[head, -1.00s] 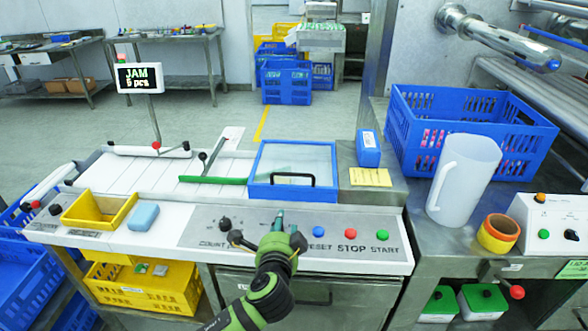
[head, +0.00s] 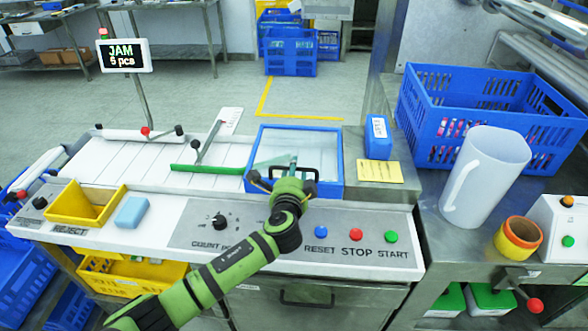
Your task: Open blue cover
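The blue cover (head: 337,161) is a blue frame with a clear pane, lying closed and flat on the machine behind the control panel. Its black handle (head: 308,168) is on the near part of the pane, partly hidden by my gripper. My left gripper (head: 287,180) is over the cover's near edge, at the handle. Its two dark fingers are spread apart, one to each side, with no grasp on the handle visible. Whether it touches the cover cannot be told. My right gripper is not in view.
The front panel has a dark knob and blue, red (head: 355,234) and green buttons. A sign (head: 124,57) reads JAM, 5 pcs. A green bar (head: 207,170) lies left of the cover. A blue box (head: 378,138), yellow note (head: 381,172) and white jug (head: 484,178) stand to the right.

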